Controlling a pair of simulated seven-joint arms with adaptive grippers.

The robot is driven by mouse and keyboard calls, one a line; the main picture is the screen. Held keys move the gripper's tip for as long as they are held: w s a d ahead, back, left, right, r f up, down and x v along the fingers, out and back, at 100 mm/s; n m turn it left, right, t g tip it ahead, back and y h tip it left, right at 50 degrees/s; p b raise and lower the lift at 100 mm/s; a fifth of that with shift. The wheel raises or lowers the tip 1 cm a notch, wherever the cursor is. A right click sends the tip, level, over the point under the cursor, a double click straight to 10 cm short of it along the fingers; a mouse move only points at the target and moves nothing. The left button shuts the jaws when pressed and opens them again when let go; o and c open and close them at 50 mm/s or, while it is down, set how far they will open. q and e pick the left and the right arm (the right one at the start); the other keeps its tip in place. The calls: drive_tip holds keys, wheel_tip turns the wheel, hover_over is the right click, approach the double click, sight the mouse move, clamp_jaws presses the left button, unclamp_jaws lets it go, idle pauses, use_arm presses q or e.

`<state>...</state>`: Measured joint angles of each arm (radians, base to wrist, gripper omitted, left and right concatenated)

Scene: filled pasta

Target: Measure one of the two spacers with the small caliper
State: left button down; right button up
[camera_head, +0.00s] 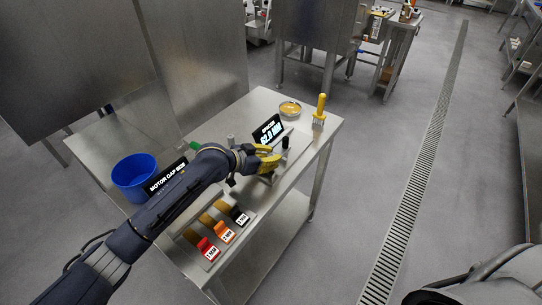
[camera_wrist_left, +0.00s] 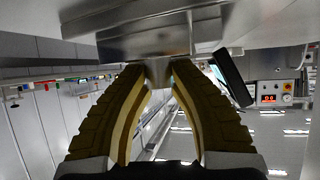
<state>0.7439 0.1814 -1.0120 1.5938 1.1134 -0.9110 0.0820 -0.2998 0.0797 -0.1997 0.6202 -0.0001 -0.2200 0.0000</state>
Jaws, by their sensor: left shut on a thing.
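My left gripper (camera_head: 268,160) has yellow fingers and reaches over the steel table from the left. In the left wrist view its fingertips (camera_wrist_left: 158,78) are closed on a metal piece (camera_wrist_left: 158,66) under a larger metal body, which looks like part of the small caliper. A black display (camera_head: 268,130) with a large reading ending in MM stands just behind the gripper; its edge also shows in the wrist view (camera_wrist_left: 232,78). A short dark upright piece (camera_head: 285,142) stands right of the fingers. A grey cylinder (camera_head: 230,140) stands behind the arm. I cannot tell which pieces are the spacers. My right gripper is out of view.
A blue bucket (camera_head: 135,172) stands at the table's left, beside a "MOTOR GAP" display (camera_head: 166,178). A yellow dish (camera_head: 290,108) and a yellow-handled brush (camera_head: 320,112) are at the back right.

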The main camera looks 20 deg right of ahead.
use_arm(q)
drive_tip(key=shift+f, duration=0.15)
drive_tip(key=c, duration=1.1)
unclamp_jaws()
drive_tip(key=shift+a, duration=0.1)
